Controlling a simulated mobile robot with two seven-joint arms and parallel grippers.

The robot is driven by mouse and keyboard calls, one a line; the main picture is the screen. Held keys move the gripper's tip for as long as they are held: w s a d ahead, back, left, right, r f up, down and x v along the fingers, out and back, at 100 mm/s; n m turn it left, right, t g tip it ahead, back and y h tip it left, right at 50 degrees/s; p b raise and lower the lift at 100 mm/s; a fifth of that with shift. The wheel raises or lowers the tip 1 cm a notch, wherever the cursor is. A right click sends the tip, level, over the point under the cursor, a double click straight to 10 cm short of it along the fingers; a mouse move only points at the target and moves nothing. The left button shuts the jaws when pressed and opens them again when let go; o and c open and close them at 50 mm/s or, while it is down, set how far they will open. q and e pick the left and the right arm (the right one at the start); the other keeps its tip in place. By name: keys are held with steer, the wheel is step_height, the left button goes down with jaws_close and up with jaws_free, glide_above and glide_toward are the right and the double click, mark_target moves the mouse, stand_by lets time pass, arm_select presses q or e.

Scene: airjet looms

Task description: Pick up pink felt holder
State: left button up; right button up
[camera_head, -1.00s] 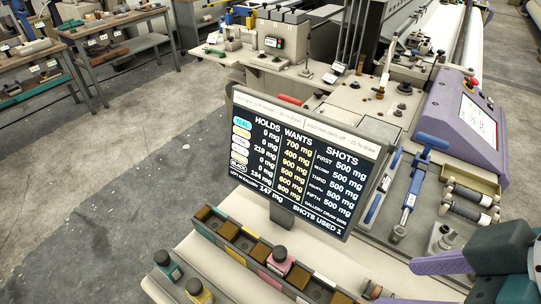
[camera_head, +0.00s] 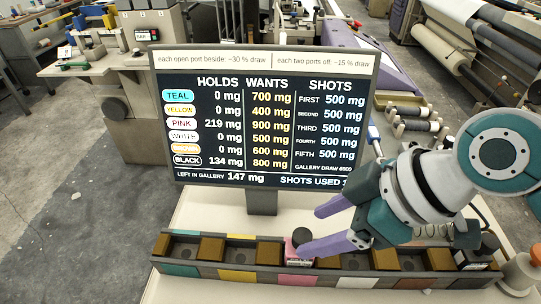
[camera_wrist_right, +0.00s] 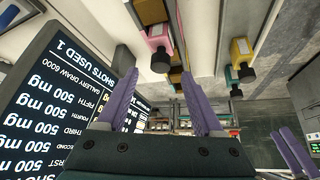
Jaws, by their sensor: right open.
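The pink felt holder (camera_head: 300,272) is a small pink block with a dark round cap, seated in the long slotted tray (camera_head: 215,273) below the display. In the right wrist view, the pink holder (camera_wrist_right: 157,36) hangs inverted in the picture, beyond the fingertips. My right gripper (camera_head: 316,226) is open, its two purple fingers spread. In the head view one fingertip overlaps the pink holder's cap; contact cannot be told. The right gripper (camera_wrist_right: 157,92) holds nothing. Purple fingers, apparently my left gripper's (camera_wrist_right: 290,150), show at lower right there; their opening is unclear.
The display board (camera_head: 265,120) stands just behind the tray, close to my right gripper. A black-labelled holder (camera_head: 474,258) sits at the tray's right end. Spools (camera_head: 415,125) lie behind.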

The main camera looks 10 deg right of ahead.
mark_target(304, 236)
steer(key=shift+x, duration=2.4)
steer(key=shift+s+d, duration=0.1)
jaws_close()
